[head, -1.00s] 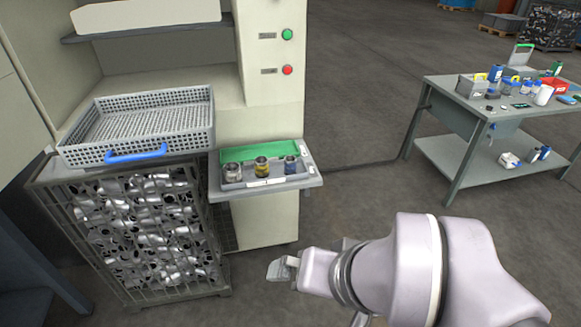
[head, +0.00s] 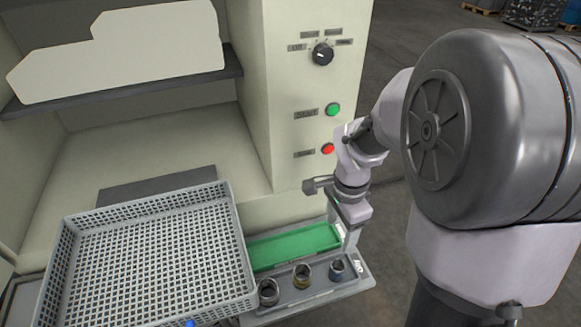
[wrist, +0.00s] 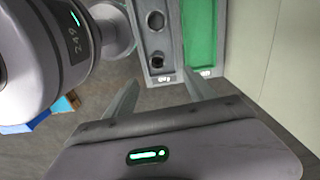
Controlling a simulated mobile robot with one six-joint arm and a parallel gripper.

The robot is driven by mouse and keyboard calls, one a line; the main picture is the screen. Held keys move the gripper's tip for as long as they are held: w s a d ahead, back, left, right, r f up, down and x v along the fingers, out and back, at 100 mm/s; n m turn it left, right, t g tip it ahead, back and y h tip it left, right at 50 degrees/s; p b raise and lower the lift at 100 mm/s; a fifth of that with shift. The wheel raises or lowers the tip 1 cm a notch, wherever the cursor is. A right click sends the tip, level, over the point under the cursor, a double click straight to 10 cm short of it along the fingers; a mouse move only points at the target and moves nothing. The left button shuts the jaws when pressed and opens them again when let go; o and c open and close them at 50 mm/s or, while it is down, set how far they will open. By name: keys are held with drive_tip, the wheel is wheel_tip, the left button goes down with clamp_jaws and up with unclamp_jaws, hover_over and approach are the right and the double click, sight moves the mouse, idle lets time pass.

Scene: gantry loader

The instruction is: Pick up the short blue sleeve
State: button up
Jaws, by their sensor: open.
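A green tray area (head: 295,245) lies behind the sleeve row and also shows in the wrist view (wrist: 200,35). A grey mesh basket (head: 240,240) stands close on the left. The machine's panel with a green button (head: 333,109) and a red button (head: 328,148) rises behind.

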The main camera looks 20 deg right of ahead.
drive_tip(key=b, duration=0.5)
approach(338, 265)
drive_tip(key=f, duration=0.3)
drive_tip(key=a+f, duration=0.1)
drive_tip(key=f, duration=0.1)
drive_tip(key=shift+s+f, duration=0.2)
drive_tip(key=f+b, duration=0.1)
drive_tip(key=f, duration=0.1)
drive_tip(key=f+b, duration=0.1)
drive_tip(key=d+f+b, duration=0.1)
drive_tip(key=f, duration=0.1)
drive_tip(key=shift+w+f, duration=0.2)
drive_tip(key=shift+f, duration=0.1)
drive_tip(key=shift+r, duration=0.2)
drive_tip(key=shift+c, duration=0.3)
clamp_jaws()
